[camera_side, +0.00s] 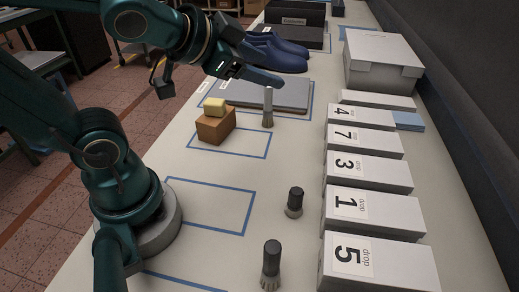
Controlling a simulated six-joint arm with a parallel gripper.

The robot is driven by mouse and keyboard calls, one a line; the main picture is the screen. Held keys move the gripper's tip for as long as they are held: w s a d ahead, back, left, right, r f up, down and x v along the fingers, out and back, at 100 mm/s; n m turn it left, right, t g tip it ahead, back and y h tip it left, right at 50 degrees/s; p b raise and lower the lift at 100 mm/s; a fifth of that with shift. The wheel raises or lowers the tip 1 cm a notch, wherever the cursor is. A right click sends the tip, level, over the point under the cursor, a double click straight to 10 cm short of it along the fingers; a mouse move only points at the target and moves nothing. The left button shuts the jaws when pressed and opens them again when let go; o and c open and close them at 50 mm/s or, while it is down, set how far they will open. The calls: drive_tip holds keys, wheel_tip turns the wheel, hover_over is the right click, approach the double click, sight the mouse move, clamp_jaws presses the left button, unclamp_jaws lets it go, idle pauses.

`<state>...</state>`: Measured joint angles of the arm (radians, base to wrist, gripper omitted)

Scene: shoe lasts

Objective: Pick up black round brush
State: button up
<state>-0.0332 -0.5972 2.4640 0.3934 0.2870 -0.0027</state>
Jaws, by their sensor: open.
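Three upright brushes stand on the white table, and I cannot tell for sure which the task means. One short black round brush (294,202) stands right of the middle blue outline. Another dark brush (271,265) with a greyer lower part stands nearer the front. My gripper (272,80) is above the table near the top of that third brush, well behind and above the two front brushes. It is open; its fingers are seen edge-on and appear empty.
White numbered boxes (375,215) line the right side. A brown block with a yellow piece (216,122) stands left of the third brush. Blue shoes (278,52) and a grey flat case (258,95) lie behind. The table around the two front brushes is clear.

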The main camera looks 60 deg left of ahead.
drive_tip(key=w+m+t+h, duration=0.1)
drive_tip(key=w+m+t, duration=0.1)
drive_tip(key=w+m, duration=0.25)
drive_tip(key=m+g+h, duration=0.6)
drive_tip(key=g+h, duration=0.1)
drive_tip(key=h, duration=0.6)
approach(296, 196)
drive_tip(key=x, duration=0.3)
drive_tip(key=w+x, duration=0.1)
drive_tip(key=x, duration=0.1)
drive_tip(key=shift+w+a+f, duration=0.1)
drive_tip(key=shift+a+f, duration=0.05)
drive_tip(key=shift+a, duration=0.05)
drive_tip(key=shift+s+a+f+n, duration=0.15)
drive_tip(key=shift+s+f+n, duration=0.05)
drive_tip(key=shift+f+n, duration=0.35)
drive_tip(key=shift+x, duration=2.5)
drive_tip(key=shift+a+f, duration=0.1)
clamp_jaws()
